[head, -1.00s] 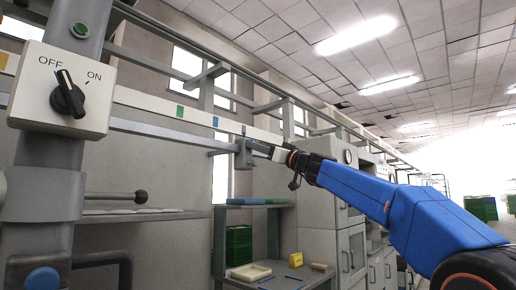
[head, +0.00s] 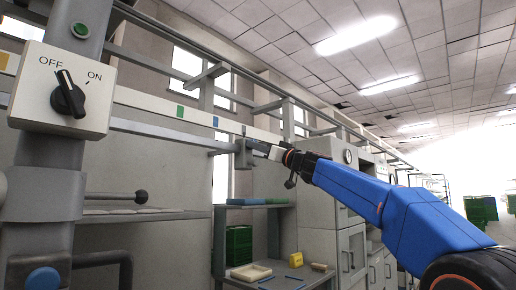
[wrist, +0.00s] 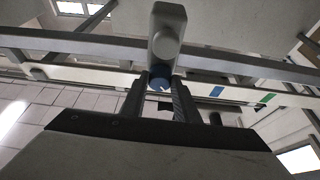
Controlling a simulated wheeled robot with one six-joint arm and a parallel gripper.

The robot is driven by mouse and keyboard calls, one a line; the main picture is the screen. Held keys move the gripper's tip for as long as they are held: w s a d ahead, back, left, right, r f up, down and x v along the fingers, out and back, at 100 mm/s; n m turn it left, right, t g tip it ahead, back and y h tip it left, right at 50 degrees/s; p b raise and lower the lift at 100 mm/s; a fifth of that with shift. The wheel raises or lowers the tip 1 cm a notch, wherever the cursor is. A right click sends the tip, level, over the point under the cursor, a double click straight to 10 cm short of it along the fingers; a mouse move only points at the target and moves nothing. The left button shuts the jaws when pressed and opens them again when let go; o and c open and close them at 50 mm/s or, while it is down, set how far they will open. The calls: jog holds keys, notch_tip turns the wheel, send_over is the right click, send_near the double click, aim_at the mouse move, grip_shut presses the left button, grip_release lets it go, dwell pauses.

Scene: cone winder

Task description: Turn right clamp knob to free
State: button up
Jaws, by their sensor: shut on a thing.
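The right clamp (head: 243,153) is a grey block on the long rail, at the middle of the head view. In the wrist view the grey clamp body (wrist: 167,32) stands upright above my gripper, with a round boss on its face. Its blue knob (wrist: 160,82) with a pale mark sits between my fingertips. My gripper (wrist: 160,92) is shut on the knob, one finger on each side. In the head view my gripper (head: 262,149) reaches the clamp from the right. The knob is too small to make out there.
A switch box (head: 62,90) with a black OFF/ON dial, its pointer tilted toward OFF, is on a post at the left. A shelf (head: 262,272) with a tray and a yellow block stands below the clamp. Grey cabinets (head: 350,245) stand behind my arm.

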jog(key=shift+s+a+r+m+t+h, duration=0.15)
jog(key=shift+m+t+h, duration=0.3)
jog(key=shift+m+h, duration=1.85)
jog(key=shift+s+a+r+m+t+h, duration=0.15)
jog(key=shift+m+t+h, duration=0.3)
jog(key=shift+m, duration=3.65)
jog(key=shift+s+a+r+m+t+h, duration=0.15)
jog(key=shift+m+t+h, duration=0.25)
jog(key=shift+m+h, duration=1.9)
jog(key=shift+d+m+y, duration=0.1)
jog(key=shift+m+y, duration=0.75)
jog(key=shift+m, duration=0.55)
jog(key=o, duration=1)
jog(key=shift+o, duration=0.2)
jog(key=shift+s, duration=0.1)
